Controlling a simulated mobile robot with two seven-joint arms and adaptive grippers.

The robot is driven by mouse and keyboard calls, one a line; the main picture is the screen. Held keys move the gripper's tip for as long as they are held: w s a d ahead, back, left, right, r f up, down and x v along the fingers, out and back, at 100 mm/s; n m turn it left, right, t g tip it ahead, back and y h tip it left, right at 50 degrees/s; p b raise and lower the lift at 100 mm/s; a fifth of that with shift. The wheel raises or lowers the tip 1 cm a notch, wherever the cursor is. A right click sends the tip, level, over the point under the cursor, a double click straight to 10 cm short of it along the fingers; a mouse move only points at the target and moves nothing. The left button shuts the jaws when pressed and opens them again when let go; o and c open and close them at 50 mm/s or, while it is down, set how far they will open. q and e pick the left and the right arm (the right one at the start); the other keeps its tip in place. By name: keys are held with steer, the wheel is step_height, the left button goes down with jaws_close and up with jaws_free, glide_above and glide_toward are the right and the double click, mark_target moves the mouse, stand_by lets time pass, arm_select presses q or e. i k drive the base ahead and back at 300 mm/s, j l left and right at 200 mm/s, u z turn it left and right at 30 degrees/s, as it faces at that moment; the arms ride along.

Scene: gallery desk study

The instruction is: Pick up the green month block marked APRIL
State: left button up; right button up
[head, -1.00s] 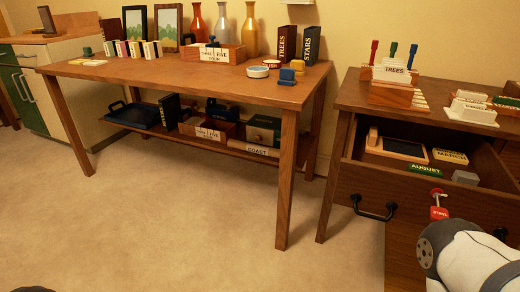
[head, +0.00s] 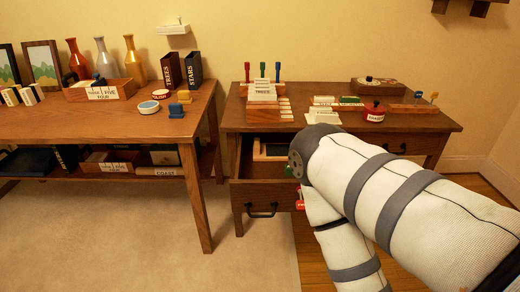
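No block that I can read as APRIL shows. A small green block (head: 350,100) lies among white and wooden pieces on top of the right-hand cabinet (head: 232,118); its lettering is too small to read. A sliver of green (head: 289,172) shows in the cabinet's open drawer (head: 258,192), beside my arm. My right arm reaches in from the lower right, over the cabinet front, and hides much of the drawer. Its gripper is not visible. My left gripper is out of view.
A black-handled drawer front and a red tag (head: 300,201) are near my arm. A long table (head: 140,125) stands left, with carpet before it.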

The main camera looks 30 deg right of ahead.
mark_target(342, 99)
steer(key=z, duration=1.2)
steer(key=i+j+z, duration=0.1)
steer(key=i, duration=0.25)
steer(key=i+j, duration=0.25)
steer(key=i+z, duration=0.05)
